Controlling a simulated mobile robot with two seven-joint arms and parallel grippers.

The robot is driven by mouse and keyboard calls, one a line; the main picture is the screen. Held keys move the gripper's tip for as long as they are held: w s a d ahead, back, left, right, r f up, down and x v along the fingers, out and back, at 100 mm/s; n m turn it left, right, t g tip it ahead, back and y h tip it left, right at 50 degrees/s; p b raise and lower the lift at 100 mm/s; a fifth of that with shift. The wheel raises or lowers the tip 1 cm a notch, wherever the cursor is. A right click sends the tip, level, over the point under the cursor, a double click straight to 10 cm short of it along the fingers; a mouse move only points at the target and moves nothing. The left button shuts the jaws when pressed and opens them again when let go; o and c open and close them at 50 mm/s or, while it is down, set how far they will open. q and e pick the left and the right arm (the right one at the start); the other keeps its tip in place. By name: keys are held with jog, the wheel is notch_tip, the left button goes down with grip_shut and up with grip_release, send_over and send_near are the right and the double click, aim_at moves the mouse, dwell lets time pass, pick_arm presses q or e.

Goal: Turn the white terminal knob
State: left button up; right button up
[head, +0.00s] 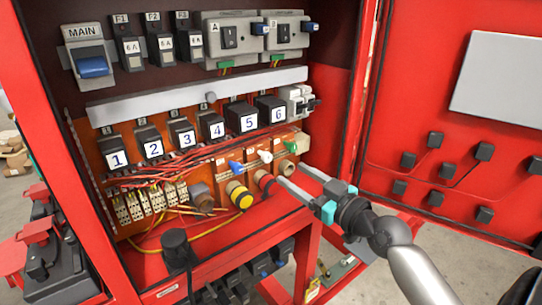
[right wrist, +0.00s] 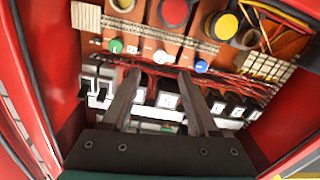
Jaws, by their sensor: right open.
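The white terminal knob (head: 265,156) sits on the orange panel between the blue knob (head: 235,167) and the green knob (head: 290,146). In the right wrist view the white knob (right wrist: 160,56) shows just beyond the fingertips, between the green knob (right wrist: 116,46) and the blue knob (right wrist: 201,66). My right gripper (head: 288,174) reaches into the cabinet from the lower right. In the right wrist view, my right gripper (right wrist: 158,73) is open, its fingers apart with nothing held between them. I cannot tell the exact gap to the knob. My left gripper is not in view.
Numbered black relays (head: 248,122) and red wires (head: 195,158) lie close behind the knobs. A yellow-ringed button (head: 240,196) sits below. The red cabinet door (head: 430,90) stands open on the right, and the cabinet sill (head: 235,245) runs along the front.

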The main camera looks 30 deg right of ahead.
aim_at(269, 159)
jog(key=w, duration=0.2)
jog(key=w+p, duration=0.1)
jog(key=w, duration=0.1)
jog(key=w+a, duration=0.1)
jog(key=w, duration=0.2)
jog(key=shift+w+p, duration=0.35)
jog(key=shift+w, duration=0.65)
grip_shut()
